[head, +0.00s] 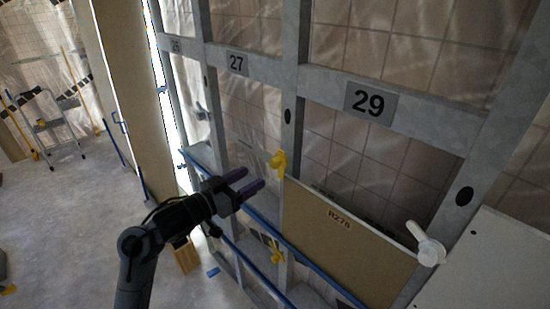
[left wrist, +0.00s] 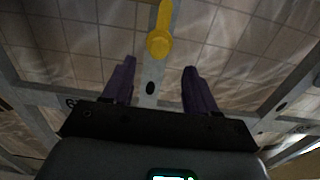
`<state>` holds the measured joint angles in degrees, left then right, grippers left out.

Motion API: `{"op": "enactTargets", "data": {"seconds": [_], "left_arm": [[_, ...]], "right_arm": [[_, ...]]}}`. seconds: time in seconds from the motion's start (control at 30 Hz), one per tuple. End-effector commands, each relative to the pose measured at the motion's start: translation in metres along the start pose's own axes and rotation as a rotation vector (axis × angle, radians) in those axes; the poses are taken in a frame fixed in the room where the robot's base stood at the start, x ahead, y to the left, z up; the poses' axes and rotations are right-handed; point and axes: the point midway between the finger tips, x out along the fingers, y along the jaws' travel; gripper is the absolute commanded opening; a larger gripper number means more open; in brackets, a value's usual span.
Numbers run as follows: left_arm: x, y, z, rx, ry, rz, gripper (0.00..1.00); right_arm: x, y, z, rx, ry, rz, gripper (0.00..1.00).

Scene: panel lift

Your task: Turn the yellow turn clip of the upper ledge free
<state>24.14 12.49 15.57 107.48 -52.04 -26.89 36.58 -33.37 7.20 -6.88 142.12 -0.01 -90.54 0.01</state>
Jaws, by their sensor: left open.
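A yellow turn clip (head: 279,163) sits on the grey upright post, at the upper left corner of the tan panel marked R276 (head: 339,235). In the left wrist view the yellow clip (left wrist: 159,42) lies ahead, centred just beyond the fingertips. My left gripper (head: 254,178) is open with purple fingers, empty, and left of the clip, apart from it. It also shows in the left wrist view (left wrist: 160,68). A second yellow clip (head: 274,251) is lower down, near the blue rail. A white turn clip (head: 427,243) is at the panel's upper right corner. My right gripper is out of view.
A grey metal frame with number plates 27 (head: 237,63) and 29 (head: 370,102) stands before a sheeted tiled wall. A blue rail (head: 315,272) runs along it. A pale panel (head: 490,265) is at the right. A stepladder (head: 52,125) stands far left; the floor between is open.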

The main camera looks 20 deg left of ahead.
Motion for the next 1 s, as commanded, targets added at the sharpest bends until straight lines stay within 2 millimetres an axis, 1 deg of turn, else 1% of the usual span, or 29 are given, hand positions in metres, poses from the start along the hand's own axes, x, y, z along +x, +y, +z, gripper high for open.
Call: {"op": "enactTargets", "data": {"seconds": [0.4, 0.6, 0.8, 1.0], "left_arm": [[0.064, 0.001, -0.001, -0.004, 0.000, 0.002, 0.58], [0.087, 0.001, -0.001, -0.002, 0.001, 0.001, 0.58], [0.097, 0.001, 0.001, -0.001, -0.001, 0.000, 0.58], [0.098, 0.001, 0.001, 0.000, 0.000, 0.000, 0.58]], "right_arm": [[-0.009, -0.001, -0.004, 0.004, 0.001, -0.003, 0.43], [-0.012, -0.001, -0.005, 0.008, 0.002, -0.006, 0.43], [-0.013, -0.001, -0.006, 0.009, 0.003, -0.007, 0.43], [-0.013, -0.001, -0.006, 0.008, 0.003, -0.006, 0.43]]}}
